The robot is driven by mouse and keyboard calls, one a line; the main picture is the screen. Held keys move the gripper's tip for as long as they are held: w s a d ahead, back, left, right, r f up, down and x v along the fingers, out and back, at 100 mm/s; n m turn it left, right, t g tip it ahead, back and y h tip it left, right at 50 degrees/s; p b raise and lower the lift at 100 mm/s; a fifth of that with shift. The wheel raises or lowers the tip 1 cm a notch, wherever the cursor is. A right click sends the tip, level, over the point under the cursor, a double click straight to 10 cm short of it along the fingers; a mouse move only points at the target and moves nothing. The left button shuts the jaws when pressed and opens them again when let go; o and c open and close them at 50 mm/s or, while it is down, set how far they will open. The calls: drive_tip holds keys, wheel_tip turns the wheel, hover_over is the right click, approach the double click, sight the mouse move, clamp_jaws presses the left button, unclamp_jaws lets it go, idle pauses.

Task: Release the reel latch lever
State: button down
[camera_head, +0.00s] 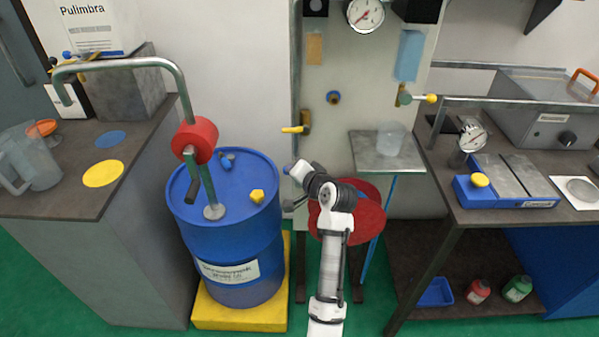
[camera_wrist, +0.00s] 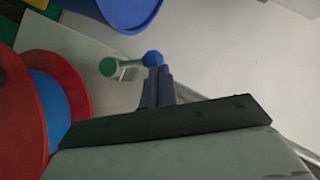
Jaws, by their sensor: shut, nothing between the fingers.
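The lever shows in the wrist view as a green round hub (camera_wrist: 108,67) with a short pale arm ending in a blue knob (camera_wrist: 152,58). The red reel (camera_wrist: 64,66) with a blue core stands left of it in that view. In the head view the reel (camera_head: 372,218) is partly hidden behind my arm. My gripper (camera_wrist: 158,72) is shut and empty, its fingertips right at the blue knob. I cannot tell whether they touch it. In the head view my gripper (camera_head: 296,169) points left, and a blue spot at its tip appears to be the knob.
A blue drum (camera_head: 240,245) with a red-wheeled pump stands close left of my gripper. A yellow-handled valve (camera_head: 295,129) is on the panel above it. A small grey shelf (camera_head: 370,165) with a clear beaker is at right. Workbenches flank both sides.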

drive_tip(key=shift+w+a+f, duration=0.2)
drive_tip(key=shift+a+f, duration=0.05)
drive_tip(key=shift+a, duration=0.45)
drive_tip(key=shift+a+f, duration=0.1)
drive_tip(key=shift+s+p, duration=0.15)
drive_tip(key=shift+p, duration=0.25)
